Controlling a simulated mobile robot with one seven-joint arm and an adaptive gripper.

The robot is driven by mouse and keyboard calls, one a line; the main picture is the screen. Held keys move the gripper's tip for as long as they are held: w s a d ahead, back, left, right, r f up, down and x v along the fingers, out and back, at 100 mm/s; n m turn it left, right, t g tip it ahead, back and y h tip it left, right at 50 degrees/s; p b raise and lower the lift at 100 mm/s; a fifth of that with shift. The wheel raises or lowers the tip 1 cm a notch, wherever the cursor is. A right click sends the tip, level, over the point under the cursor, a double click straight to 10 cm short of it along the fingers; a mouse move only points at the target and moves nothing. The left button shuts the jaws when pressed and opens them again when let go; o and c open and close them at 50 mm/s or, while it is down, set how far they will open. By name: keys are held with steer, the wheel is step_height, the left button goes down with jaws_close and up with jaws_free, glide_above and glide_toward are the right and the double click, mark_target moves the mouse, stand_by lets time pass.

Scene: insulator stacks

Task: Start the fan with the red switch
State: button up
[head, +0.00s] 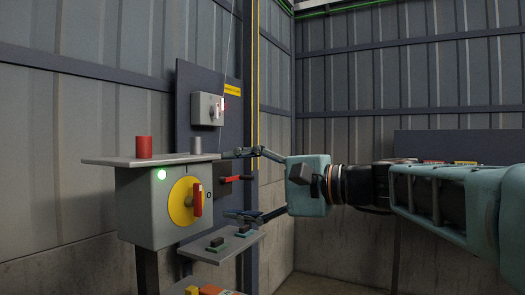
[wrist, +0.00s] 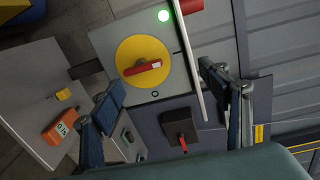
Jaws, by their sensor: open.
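A grey switch box (head: 150,212) carries a yellow disc (head: 181,205) with a red switch handle (head: 197,200). The handle stands upright in the head view, and an O mark shows to its right. In the wrist view the red handle (wrist: 142,68) lies across the yellow disc (wrist: 143,50), beyond and between my fingertips. My gripper (head: 227,185) is open and empty to the right of the box, its fingers pointing left. It also shows in the wrist view (wrist: 160,84). It appears apart from the handle. No fan is in view.
A green lamp (head: 161,175) glows on the box. A shelf (head: 112,160) above it holds a red cylinder (head: 144,147) and a grey cylinder (head: 196,146). Another switch (head: 206,109) is mounted higher. A lower shelf (head: 240,246) sits under my gripper. An orange device (wrist: 60,128) lies on a pale surface.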

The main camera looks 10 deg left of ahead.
steer(key=shift+s+v, duration=0.25)
steer(key=shift+v, duration=1.95)
